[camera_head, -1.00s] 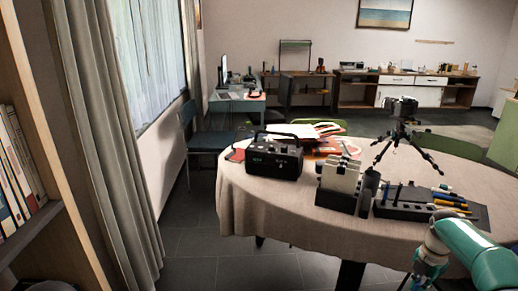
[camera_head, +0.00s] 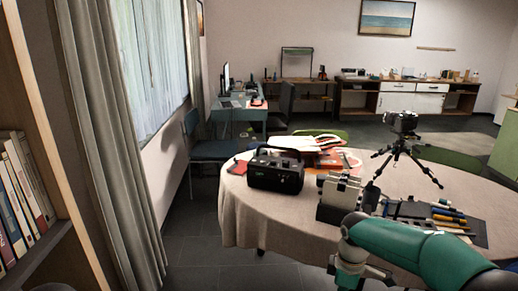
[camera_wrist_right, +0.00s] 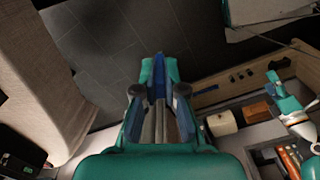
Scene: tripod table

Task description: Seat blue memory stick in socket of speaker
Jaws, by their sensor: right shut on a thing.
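The speaker (camera_head: 276,170) is a black box with a top handle, on the left part of the round table in the head view. A dark box with a small green light, likely the speaker, shows at the lower left edge of the right wrist view (camera_wrist_right: 18,155). My right gripper (camera_wrist_right: 159,95) is shut on a narrow blue piece, likely the blue memory stick (camera_wrist_right: 159,85), at its fingertips. The gripper points over dark floor tiles, apart from the speaker. In the head view only my right arm shows; its gripper is out of sight. My left gripper is not in view. The socket cannot be made out.
The cloth-covered table (camera_head: 240,212) also carries a grey-white block device (camera_head: 338,190), a tray with pens and tools (camera_head: 440,219), a small camera tripod (camera_head: 402,150) and red-orange papers (camera_head: 330,157). A bookshelf (camera_head: 40,235) stands at the left.

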